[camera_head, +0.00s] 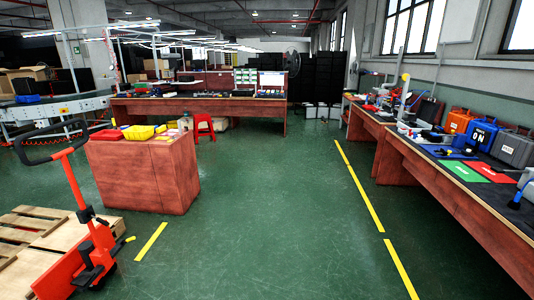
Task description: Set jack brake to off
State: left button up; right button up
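A red pallet jack (97,252) stands at the lower left of the head view. Its black loop handle (48,142) sits on top of a red shaft that leans up to the left. A small part with a yellow tip (130,239) sticks out to the right near the foot of the jack. A black part (92,275) sits low on its body. I cannot tell which part is the brake or how it is set. Neither of my grippers is in view.
A wooden pallet (35,235) lies beside the jack. A reddish cabinet (145,175) with red and yellow bins stands behind it. A long workbench (440,180) with cases and tools runs along the right. The green floor (260,230) between them is clear, with yellow lines.

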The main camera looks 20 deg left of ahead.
aim_at(102, 222)
jog(key=i+j+u, duration=0.15)
jog(key=i+u, duration=0.2)
jog(key=i, duration=0.35)
jog(key=i+u, duration=0.4)
jog(key=i, duration=0.3)
jog(key=i+l+u, duration=0.35)
jog(key=i, duration=0.3)
jog(key=i+j, duration=0.05)
jog(key=j, duration=0.05)
